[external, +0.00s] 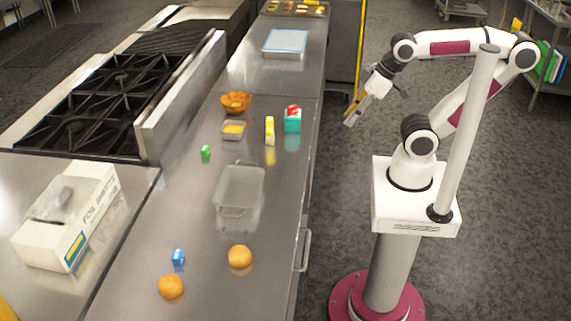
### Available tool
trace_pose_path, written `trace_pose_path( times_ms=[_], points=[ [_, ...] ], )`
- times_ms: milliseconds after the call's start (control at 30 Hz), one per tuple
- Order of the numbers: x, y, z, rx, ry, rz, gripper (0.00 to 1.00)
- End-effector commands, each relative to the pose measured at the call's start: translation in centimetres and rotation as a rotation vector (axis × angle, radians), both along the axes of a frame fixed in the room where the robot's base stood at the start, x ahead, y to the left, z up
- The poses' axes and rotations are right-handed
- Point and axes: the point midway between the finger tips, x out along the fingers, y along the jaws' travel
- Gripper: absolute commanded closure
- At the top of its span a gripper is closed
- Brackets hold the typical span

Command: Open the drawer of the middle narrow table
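The narrow steel table (205,190) runs along the middle of the external view, next to the stove counter. A drawer handle (303,250) shows on its right side, near the front. The drawer looks shut, and its front face is seen only edge-on. My gripper (350,120) hangs in the air to the right of the table, beyond the handle and apart from it. It points down and to the left. Its fingers are too small to tell whether they are open, and I see nothing held in it.
A stove (110,95) and a foil box (65,215) are at the left. The floor (335,190) between table and my base is clear.

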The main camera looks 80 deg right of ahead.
Motion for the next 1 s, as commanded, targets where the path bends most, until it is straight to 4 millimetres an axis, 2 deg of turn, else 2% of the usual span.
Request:
trace_pose_path(
  times_ms=[167,367,767,1000],
  points=[
    [0.0,1.0,-0.2,-0.001,0.01,0.044,0.75],
    [0.1,3.3,-1.9,-0.006,0.084,0.144,0.75],
    [-0.8,9.4,-6.6,-0.029,0.295,0.371,0.75],
    [-1.8,13.7,-9.3,-0.02,0.388,0.476,0.75]
  ],
)
